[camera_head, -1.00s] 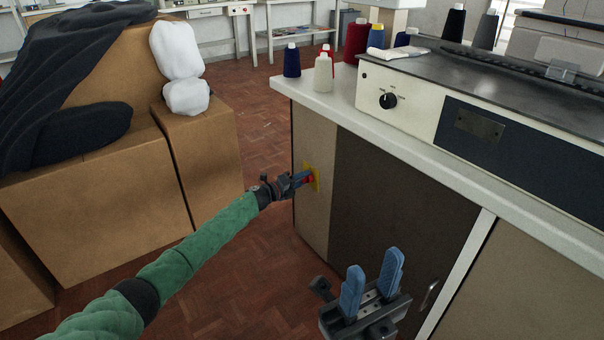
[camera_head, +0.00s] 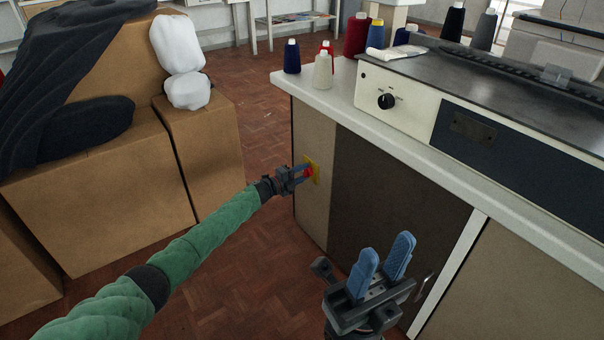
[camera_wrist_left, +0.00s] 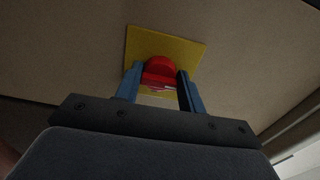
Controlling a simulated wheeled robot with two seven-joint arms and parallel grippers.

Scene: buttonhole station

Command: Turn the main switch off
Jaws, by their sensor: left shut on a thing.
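The main switch is a red knob (camera_wrist_left: 160,72) on a yellow plate (camera_wrist_left: 190,50), fixed to the side panel of the cabinet. In the head view the red knob (camera_head: 308,172) and yellow plate (camera_head: 315,165) show at the end of my left arm. My left gripper (camera_wrist_left: 160,88) has its blue fingers on either side of the knob and is shut on it. In the head view my left gripper (camera_head: 301,173) partly hides the knob. My right gripper (camera_head: 382,268) is open and empty, low in front of the dark cabinet door.
The cabinet's white worktop (camera_head: 345,105) carries thread cones (camera_head: 323,72) and a machine with a black dial (camera_head: 386,101). Cardboard boxes (camera_head: 90,195) stand at the left. Brick-coloured floor (camera_head: 235,265) lies clear between boxes and cabinet.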

